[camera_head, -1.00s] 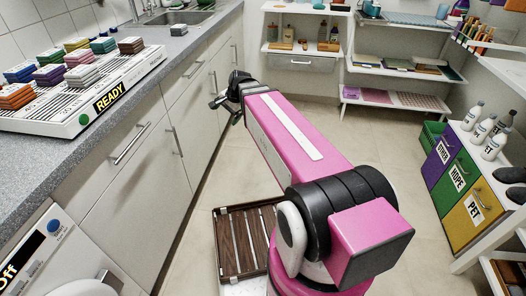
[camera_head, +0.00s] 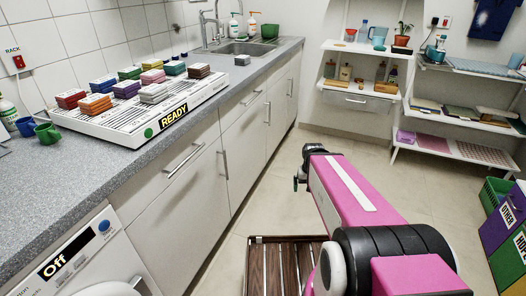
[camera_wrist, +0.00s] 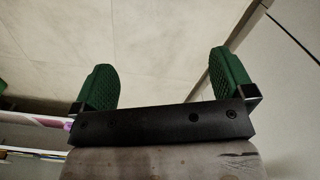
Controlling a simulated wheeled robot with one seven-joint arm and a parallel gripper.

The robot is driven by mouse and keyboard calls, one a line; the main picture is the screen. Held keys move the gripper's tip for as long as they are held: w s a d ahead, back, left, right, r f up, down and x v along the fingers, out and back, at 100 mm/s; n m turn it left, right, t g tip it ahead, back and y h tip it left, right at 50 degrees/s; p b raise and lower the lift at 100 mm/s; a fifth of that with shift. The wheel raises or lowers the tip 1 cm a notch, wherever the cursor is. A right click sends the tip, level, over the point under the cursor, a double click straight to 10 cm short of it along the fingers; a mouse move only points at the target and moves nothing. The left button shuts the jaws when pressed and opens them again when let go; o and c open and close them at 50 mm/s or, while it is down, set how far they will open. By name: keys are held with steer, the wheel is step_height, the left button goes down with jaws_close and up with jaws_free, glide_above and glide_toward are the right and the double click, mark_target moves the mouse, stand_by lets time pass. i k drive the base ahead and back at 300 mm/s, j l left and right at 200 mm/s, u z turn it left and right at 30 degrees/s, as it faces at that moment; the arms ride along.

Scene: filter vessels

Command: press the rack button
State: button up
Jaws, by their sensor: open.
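A red button (camera_head: 19,62) sits on a white plate on the tiled wall at the far left, under a small label reading RACK. On the counter stands a white slotted rack (camera_head: 112,131) with a READY display (camera_head: 173,116) and a round green spot (camera_head: 148,133) on its front. My gripper (camera_wrist: 165,80) is open and empty in the wrist view, its two green pads well apart. In the head view the gripper (camera_head: 298,182) is partly hidden by my arm, over the floor right of the cabinets and far from the red button.
Stacks of coloured blocks (camera_head: 97,106) fill the rack. Green and blue cups (camera_head: 47,133) and a bottle stand left of it on the counter (camera_head: 85,183). A washer with an Off display (camera_head: 67,253) is below. A slatted wooden piece (camera_head: 270,270) lies beside my arm.

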mark_target(149, 133)
steer(key=u, duration=1.55)
